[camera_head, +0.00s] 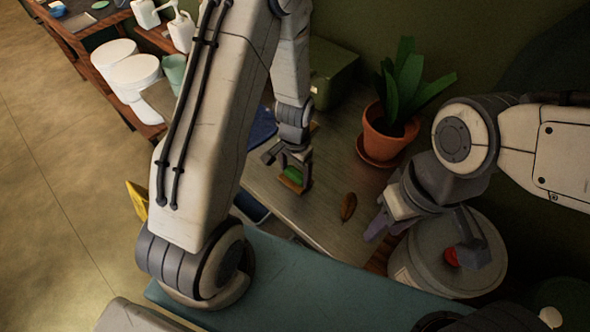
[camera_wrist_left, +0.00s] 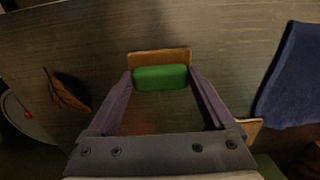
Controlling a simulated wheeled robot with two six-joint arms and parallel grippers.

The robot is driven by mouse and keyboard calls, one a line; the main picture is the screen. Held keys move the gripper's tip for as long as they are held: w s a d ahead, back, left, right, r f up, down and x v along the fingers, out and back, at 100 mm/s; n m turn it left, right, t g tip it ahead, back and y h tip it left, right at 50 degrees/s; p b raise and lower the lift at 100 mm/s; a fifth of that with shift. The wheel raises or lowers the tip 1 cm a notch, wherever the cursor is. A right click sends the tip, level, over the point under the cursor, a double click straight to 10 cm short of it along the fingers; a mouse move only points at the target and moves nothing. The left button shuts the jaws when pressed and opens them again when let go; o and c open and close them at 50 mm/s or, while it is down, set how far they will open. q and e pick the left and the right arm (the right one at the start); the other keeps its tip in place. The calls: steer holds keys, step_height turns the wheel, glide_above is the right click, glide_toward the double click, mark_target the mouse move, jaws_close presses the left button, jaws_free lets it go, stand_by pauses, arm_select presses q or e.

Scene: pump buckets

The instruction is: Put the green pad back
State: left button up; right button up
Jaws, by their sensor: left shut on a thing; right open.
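The green pad (camera_head: 294,174) is between the fingers of my left gripper (camera_head: 293,180), which is shut on it. In the left wrist view the pad (camera_wrist_left: 160,77) sits between the two purple fingertips, against a brown wooden-looking piece (camera_wrist_left: 160,57). I cannot tell whether that piece is joined to the pad or whether either touches the table (camera_head: 325,215). My right gripper (camera_head: 386,225) is open beside the lidded bucket at the right, with no object visible between its fingers; part of it is hidden.
A potted plant (camera_head: 387,137) stands on a saucer at the back. A brown leaf (camera_head: 348,207) lies on the table. A blue cloth (camera_wrist_left: 294,75) lies to the right in the wrist view. The lidded grey bucket (camera_head: 425,268) stands at the right. White buckets (camera_head: 134,72) stand at the far left.

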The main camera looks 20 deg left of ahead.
arm_select(q)
steer(key=shift+f, duration=0.15)
steer(key=o, duration=1.2)
